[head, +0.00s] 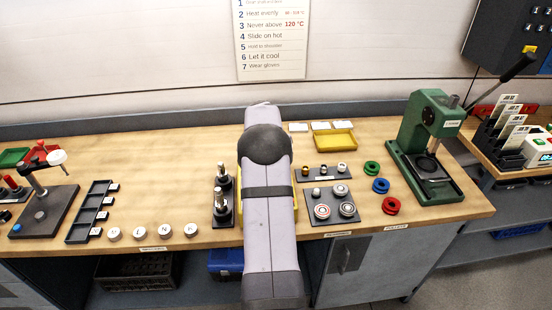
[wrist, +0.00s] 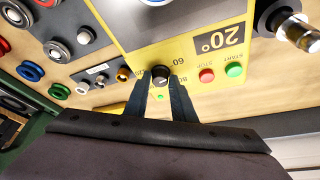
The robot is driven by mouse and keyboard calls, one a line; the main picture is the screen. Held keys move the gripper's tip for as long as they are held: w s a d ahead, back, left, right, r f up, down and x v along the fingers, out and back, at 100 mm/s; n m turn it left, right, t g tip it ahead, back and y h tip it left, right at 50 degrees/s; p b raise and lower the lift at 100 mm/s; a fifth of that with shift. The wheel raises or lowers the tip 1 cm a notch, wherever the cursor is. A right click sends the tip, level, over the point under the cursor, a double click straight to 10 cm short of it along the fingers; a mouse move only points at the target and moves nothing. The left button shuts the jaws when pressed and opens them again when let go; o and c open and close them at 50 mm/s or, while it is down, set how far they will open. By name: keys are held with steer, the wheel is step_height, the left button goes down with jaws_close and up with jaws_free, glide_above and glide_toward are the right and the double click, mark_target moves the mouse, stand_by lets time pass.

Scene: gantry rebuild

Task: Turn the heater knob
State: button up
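The heater is a yellow box (wrist: 190,52) with a display reading 20°, which appears upside down in the wrist view. Its black round knob (wrist: 160,72) has a scale mark 60 beside it. My gripper (wrist: 161,80) has its two dark fingers at the knob, one on each side, with a narrow gap between them. Whether the fingers press on the knob or stand just clear cannot be made out. In the head view my arm hides the knob, the gripper and most of the heater.
A red STOP button (wrist: 207,75) and green START button (wrist: 234,70) sit beside the knob. A metal-topped post (wrist: 295,32) stands close by. Trays with rings (head: 335,205) and a green press (head: 425,145) are to the right of my arm in the head view.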

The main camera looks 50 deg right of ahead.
steer(key=shift+c, duration=0.3)
steer(key=shift+w+m+g+b, duration=0.1)
steer(key=shift+m+g+b, duration=0.45)
steer(key=shift+m, duration=0.55)
steer(key=shift+w+m+g, duration=0.1)
steer(key=shift+m+g, duration=0.25)
steer(key=shift+m, duration=0.85)
steer(key=shift+r+m+g+p, duration=0.15)
steer(key=shift+m+g+p, duration=0.35)
steer(key=shift+m+p, duration=0.55)
steer(key=shift+w+m+g+y+p, duration=0.1)
steer(key=shift+m+g+y+p, duration=0.2)
steer(key=shift+m+p, duration=0.65)
steer(key=shift+m, duration=0.4)
steer(key=o, duration=1)
